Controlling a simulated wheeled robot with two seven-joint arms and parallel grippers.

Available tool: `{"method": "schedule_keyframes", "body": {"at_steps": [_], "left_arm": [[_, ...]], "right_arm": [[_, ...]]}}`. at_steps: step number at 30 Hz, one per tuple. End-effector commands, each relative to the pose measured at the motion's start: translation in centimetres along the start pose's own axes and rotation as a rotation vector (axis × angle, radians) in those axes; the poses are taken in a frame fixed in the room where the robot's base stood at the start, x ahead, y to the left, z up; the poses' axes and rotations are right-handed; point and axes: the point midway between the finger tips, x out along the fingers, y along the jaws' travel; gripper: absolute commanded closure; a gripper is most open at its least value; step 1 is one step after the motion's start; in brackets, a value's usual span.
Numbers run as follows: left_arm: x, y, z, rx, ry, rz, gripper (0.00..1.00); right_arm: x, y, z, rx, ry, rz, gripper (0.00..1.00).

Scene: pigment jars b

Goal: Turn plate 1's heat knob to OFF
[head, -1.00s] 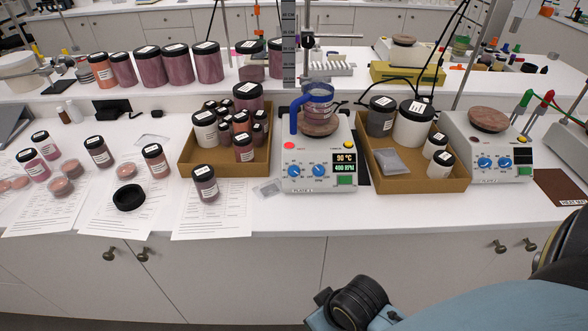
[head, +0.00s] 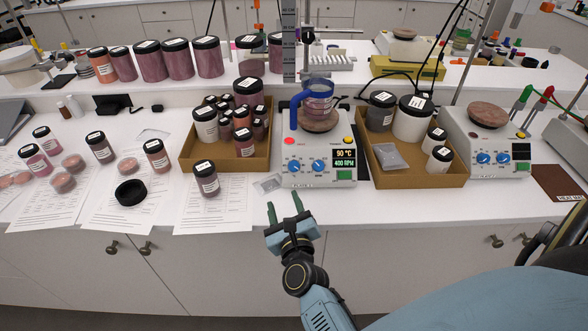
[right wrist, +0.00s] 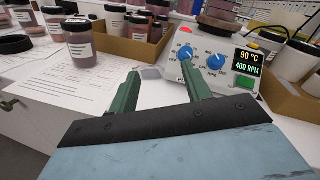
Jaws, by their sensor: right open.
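Plate 1 (head: 305,178) is a white hotplate stirrer in the middle of the bench. Its display (head: 345,158) reads 90 °C and 400 RPM. Two blue knobs are on its front, a left knob (head: 293,166) and a right knob (head: 319,166). They also show in the right wrist view, the left one (right wrist: 185,53) and the right one (right wrist: 216,61). A blue-handled beaker (head: 319,97) stands on the plate's top. My right gripper (head: 284,203) is open and empty, in front of and below the knobs, touching neither. My left gripper is not in view.
A cardboard tray of jars (head: 186,160) stands left of plate 1, another (head: 420,180) right of it. A second hotplate (head: 482,170) is farther right. A small clear packet (head: 267,184) lies by plate 1's left front corner. A jar (head: 206,180) stands on papers at left.

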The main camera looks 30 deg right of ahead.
Motion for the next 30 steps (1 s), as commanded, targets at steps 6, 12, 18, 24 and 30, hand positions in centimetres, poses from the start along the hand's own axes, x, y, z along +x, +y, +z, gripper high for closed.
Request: {"method": "schedule_keyframes", "body": {"at_steps": [6, 12, 18, 24, 30], "left_arm": [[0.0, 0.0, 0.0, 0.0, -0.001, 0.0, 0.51], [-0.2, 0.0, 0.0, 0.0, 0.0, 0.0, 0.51], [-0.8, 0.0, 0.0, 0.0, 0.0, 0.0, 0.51], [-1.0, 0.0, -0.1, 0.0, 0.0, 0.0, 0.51], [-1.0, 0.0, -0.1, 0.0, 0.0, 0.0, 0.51]], "right_arm": [[0.0, -1.4, -1.7, 0.349, 0.019, -0.21, 0.51], [1.1, -2.0, -2.0, 0.402, 0.014, -0.247, 0.51], [4.8, -2.9, -2.0, 0.398, 0.013, -0.245, 0.51], [8.8, -3.9, -2.4, 0.396, 0.013, -0.244, 0.51], [11.6, -4.5, -2.7, 0.395, 0.015, -0.243, 0.51]]}}
